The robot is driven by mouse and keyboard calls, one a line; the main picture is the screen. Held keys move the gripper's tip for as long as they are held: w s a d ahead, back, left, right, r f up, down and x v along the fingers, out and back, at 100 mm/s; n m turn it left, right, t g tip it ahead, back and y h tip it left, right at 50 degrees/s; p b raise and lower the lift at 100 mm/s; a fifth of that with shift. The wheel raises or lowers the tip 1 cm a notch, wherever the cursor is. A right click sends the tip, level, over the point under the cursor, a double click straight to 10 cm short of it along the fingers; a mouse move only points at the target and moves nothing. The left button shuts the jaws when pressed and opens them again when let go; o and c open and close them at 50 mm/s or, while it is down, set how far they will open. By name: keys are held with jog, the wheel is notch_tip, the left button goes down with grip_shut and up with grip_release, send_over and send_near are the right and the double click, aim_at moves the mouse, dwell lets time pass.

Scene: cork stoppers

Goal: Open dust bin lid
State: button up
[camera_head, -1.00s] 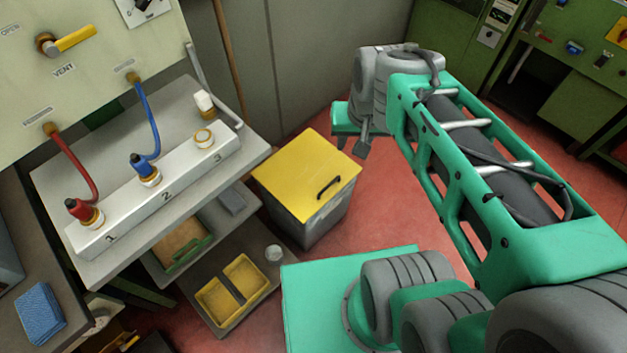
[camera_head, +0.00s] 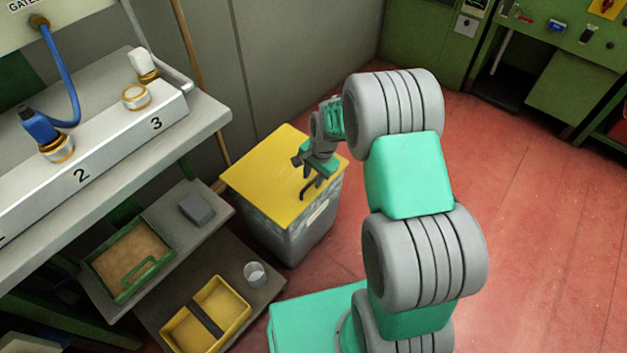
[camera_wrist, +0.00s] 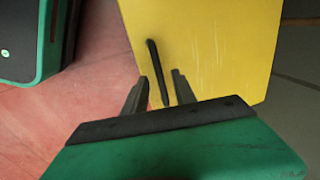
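The dust bin (camera_head: 290,238) is a grey box with a flat yellow lid (camera_head: 262,175), which lies shut. A dark bar handle (camera_head: 312,188) is fixed near the lid's right front edge. My gripper (camera_head: 303,166) hangs over the lid beside the handle and hides part of it. In the wrist view, my gripper (camera_wrist: 160,75) has its two fingers apart, with the dark handle (camera_wrist: 153,58) running between them over the yellow lid (camera_wrist: 205,50). I cannot tell whether the fingers touch the handle or are still above it.
A grey bench (camera_head: 205,118) with numbered ports stands to the left. Under it are shelves with a green-rimmed tray (camera_head: 103,266), a yellow two-part tray (camera_head: 238,312) and a clear cup (camera_head: 254,274). A grey wall is behind the bin. Red floor (camera_head: 530,200) is free on the right.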

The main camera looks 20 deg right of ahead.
jog(key=shift+f, duration=0.3)
jog(key=shift+c, duration=0.4)
grip_shut()
jog(key=shift+w+r, duration=0.1)
dwell(0.7)
